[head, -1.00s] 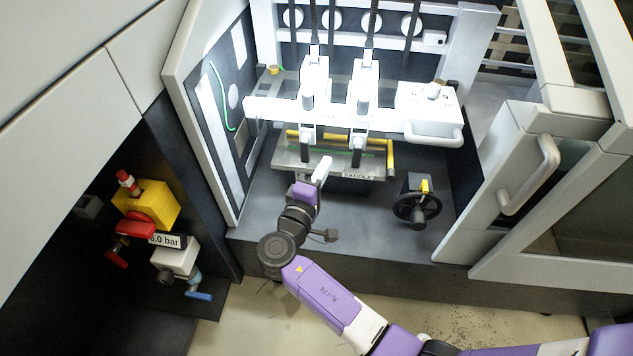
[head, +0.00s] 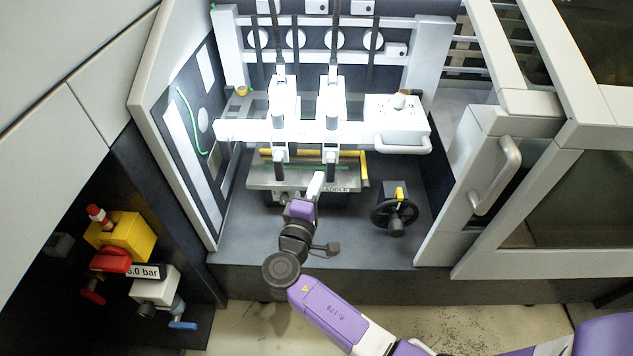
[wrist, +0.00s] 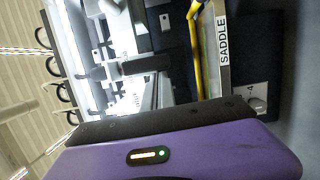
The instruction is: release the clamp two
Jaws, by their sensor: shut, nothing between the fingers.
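My gripper (head: 316,184) is shut and empty, in front of the saddle plate in the head view. Its pale fingertips point up toward the right-hand stitching head (head: 331,110), just left of the SADDLE label (head: 336,189). Two white stitching heads with dark lower parts stand over the saddle; the left-hand one (head: 281,105) is beside the other. No label marks clamp two, so I cannot tell which part it is. The wrist view shows my purple gripper body (wrist: 170,150) below the saddle (wrist: 222,45); the fingertips are not clear there.
A black handwheel (head: 395,212) with a yellow piece stands right of the saddle. A white box with a handle (head: 398,125) is at the right of the crossbar. A yellow rail (head: 363,168) edges the saddle. The open door (head: 490,180) bounds the right; valves (head: 120,240) sit lower left.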

